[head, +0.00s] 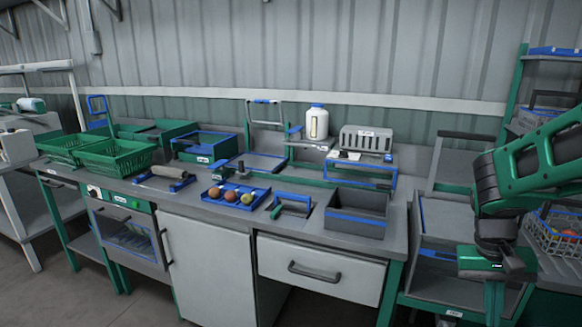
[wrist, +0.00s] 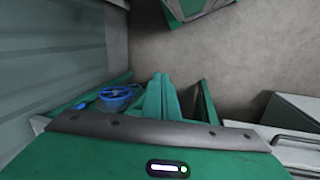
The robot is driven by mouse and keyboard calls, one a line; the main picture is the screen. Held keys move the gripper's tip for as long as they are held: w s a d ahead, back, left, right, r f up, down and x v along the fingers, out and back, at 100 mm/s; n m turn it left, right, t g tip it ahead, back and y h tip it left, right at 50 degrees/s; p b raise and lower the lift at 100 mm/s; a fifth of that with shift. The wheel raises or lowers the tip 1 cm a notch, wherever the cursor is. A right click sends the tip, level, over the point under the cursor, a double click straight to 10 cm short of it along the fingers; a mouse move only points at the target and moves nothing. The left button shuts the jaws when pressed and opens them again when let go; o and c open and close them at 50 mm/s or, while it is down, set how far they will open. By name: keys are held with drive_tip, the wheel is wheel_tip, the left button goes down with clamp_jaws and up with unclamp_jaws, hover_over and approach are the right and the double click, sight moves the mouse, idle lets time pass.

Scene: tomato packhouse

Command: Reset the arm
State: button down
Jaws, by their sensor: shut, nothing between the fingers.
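My gripper (wrist: 161,82) shows in the wrist view as two green fingers close together, shut and empty. In the head view my green and dark grey arm bends at the right side, in front of the shelving beside the bench. I cannot make out the fingertips there. In the wrist view the gripper is over bare floor, apart from the things around it.
The long grey workbench (head: 330,236) holds green crates (head: 117,157), a blue tray (head: 214,194) of several tomatoes, an open grey bin (head: 357,207) and a white bottle (head: 317,123). A wire basket (head: 553,236) stands right. A blue round object (wrist: 118,93) lies near the fingers.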

drive_tip(key=s+a+r+t+y, duration=0.2)
drive_tip(key=s+a+r, duration=0.2)
drive_tip(key=s, duration=0.6)
drive_tip(key=shift+a+r, duration=0.15)
idle(0.5)
